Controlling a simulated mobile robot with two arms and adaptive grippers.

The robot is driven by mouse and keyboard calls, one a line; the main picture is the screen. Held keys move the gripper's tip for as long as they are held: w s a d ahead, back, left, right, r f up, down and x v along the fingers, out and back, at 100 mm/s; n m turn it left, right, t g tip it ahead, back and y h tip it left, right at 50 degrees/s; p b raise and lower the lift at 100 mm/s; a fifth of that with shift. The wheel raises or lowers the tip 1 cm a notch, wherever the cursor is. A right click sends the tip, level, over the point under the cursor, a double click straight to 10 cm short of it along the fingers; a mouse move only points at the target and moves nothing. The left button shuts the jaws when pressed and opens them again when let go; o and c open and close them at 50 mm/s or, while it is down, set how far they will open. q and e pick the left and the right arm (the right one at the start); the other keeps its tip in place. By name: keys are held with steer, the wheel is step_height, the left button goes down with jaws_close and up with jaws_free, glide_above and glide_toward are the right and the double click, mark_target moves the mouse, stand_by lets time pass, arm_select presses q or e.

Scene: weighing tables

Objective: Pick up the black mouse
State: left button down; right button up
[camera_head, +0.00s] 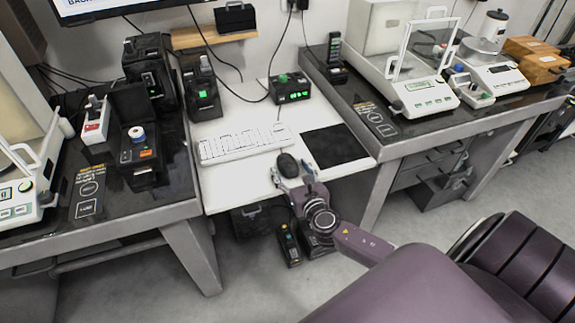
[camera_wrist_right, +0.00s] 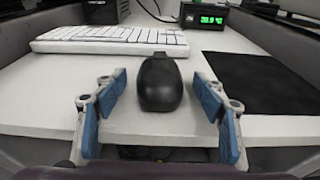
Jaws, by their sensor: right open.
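The black mouse (camera_head: 288,165) lies on the white desk between the white keyboard and the black mouse pad. My right gripper (camera_head: 293,180) is at the desk's front edge, just in front of the mouse. In the right wrist view the mouse (camera_wrist_right: 160,82) sits centred ahead, between the two blue-padded fingers of my open right gripper (camera_wrist_right: 162,105). The fingers stand apart on either side of its near part, with a gap on both sides. My left gripper is not in view.
The white keyboard (camera_head: 243,145) lies left of the mouse and the black mouse pad (camera_head: 335,146) lies right of it. A small box with a green display (camera_head: 292,88) stands behind. Dark weighing tables with balances (camera_head: 425,98) flank the desk. Bare white desk (camera_head: 235,185) lies in front of the keyboard.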

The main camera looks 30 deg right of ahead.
steer(key=shift+c, duration=0.2)
steer(key=c, duration=1.3)
steer(key=shift+o, duration=0.2)
